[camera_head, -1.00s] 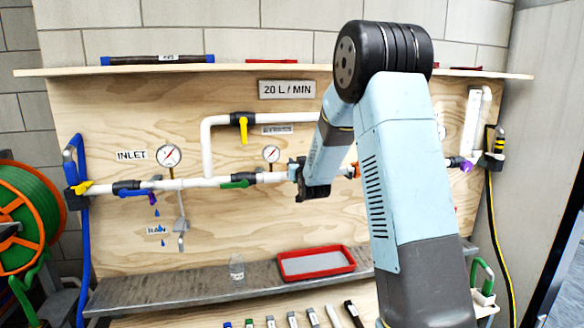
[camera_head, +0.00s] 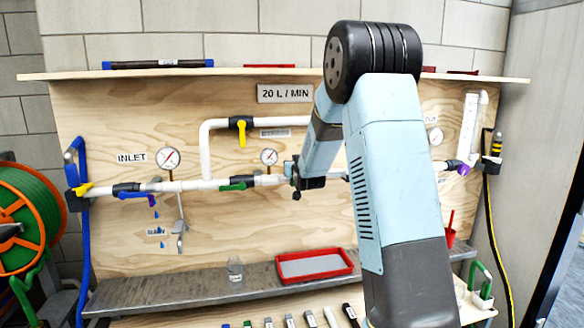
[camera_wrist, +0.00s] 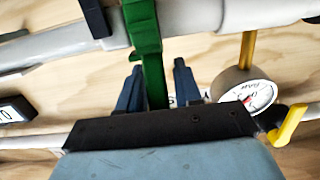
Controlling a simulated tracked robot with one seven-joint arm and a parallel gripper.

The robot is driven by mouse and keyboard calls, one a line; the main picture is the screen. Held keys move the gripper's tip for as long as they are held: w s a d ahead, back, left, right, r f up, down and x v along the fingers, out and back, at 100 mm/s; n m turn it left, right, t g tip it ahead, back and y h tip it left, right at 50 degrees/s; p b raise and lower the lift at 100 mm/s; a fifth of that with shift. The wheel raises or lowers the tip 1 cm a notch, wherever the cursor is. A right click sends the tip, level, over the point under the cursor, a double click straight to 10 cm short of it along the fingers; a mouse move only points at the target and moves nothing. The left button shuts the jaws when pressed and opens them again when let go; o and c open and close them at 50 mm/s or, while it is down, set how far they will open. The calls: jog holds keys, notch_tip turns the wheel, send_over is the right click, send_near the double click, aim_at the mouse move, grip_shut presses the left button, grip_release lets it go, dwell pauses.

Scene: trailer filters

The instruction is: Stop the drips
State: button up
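Blue drops (camera_head: 157,214) show below the inlet pipe (camera_head: 205,185), under a purple fitting (camera_head: 152,199) beside a blue lever (camera_head: 132,194). A green lever (camera_head: 233,187) lies along the pipe. A yellow lever (camera_head: 242,134) hangs on the upper branch. My gripper (camera_head: 303,181) is at the pipe, right of the second gauge (camera_head: 269,157). In the wrist view my gripper (camera_wrist: 157,80) is open, with its two dark blue fingers on either side of another green lever (camera_wrist: 147,45). Gaps show beside the lever. The head view hides this lever behind my gripper.
A clear jar (camera_head: 235,270) and a red tray (camera_head: 314,265) sit on the metal shelf (camera_head: 190,285). Several tools (camera_head: 290,320) lie below. A hose reel (camera_head: 25,225) stands left. A purple fitting (camera_head: 463,170) is at right. My arm covers the board's right middle.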

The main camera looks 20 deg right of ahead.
jog(key=shift+o, duration=0.8)
jog(key=shift+s, duration=0.1)
jog(key=s+a+r, duration=0.1)
jog(key=s, duration=1.2)
jog(key=shift+s+r, duration=0.2)
jog(key=shift+s, duration=0.05)
jog(key=s+a+g, duration=0.2)
jog(key=s+g, duration=0.1)
jog(key=s, duration=1)
jog(key=s+a+r+g+y, duration=0.1)
jog(key=s+g, duration=0.3)
jog(key=s, duration=0.9)
jog(key=s+a+r+n+g, duration=0.1)
jog(key=s+a+g, duration=0.2)
jog(key=s, duration=1)
jog(key=shift+s+a+r+g, duration=0.15)
jog(key=shift+a+r+g, duration=0.15)
jog(key=shift+g, duration=0.2)
